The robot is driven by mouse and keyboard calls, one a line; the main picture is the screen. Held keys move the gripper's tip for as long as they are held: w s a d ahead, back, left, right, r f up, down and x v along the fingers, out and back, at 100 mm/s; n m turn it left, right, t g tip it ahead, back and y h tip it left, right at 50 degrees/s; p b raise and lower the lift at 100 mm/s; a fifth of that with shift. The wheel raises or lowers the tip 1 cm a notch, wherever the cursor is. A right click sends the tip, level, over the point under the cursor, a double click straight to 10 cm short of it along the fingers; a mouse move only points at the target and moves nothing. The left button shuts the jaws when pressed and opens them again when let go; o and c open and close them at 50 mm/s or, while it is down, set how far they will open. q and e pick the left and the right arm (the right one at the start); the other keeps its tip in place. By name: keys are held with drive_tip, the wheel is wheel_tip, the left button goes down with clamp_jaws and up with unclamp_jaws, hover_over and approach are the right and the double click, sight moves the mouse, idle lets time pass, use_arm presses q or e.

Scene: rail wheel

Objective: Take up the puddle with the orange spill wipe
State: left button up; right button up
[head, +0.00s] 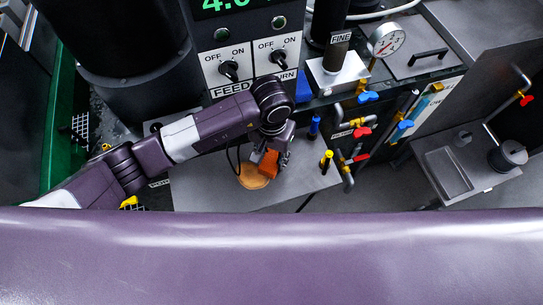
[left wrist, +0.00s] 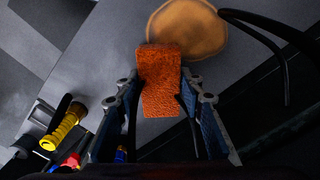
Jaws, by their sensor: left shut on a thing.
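The orange spill wipe (head: 269,162) is in my left gripper (head: 270,150), which is shut on it above the grey bench top. In the left wrist view the wipe (left wrist: 158,80) sits between the two fingers of the left gripper (left wrist: 158,110), its far end overlapping the edge of the puddle in the picture. The puddle (head: 251,178) is a round tan patch on the bench, also in the left wrist view (left wrist: 188,28). Whether the wipe touches the puddle I cannot tell. My right gripper is not in view.
The grey bench top (head: 210,195) is mostly clear around the puddle. A yellow marker-like item (head: 326,160) and a blue one (head: 314,126) stand to the right, near pipes with red and blue valves (head: 362,132). A panel with FEED and BURN switches (head: 250,65) stands behind.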

use_arm(q)
drive_tip(key=shift+a, duration=0.15)
idle(0.4)
drive_tip(key=shift+s+a+f, duration=0.1)
drive_tip(key=shift+s+a, duration=0.25)
drive_tip(key=shift+a, duration=0.5)
idle(0.7)
drive_tip(key=shift+d, duration=0.15)
drive_tip(key=shift+w+d+b, duration=0.2)
drive_tip(key=shift+d+b, duration=0.3)
drive_tip(key=shift+w+d+b, duration=0.3)
drive_tip(key=shift+d+b, duration=0.45)
drive_tip(key=shift+d, duration=0.5)
drive_tip(key=shift+w+d+r, duration=0.15)
drive_tip(key=shift+w+r, duration=0.05)
drive_tip(key=shift+a, duration=0.25)
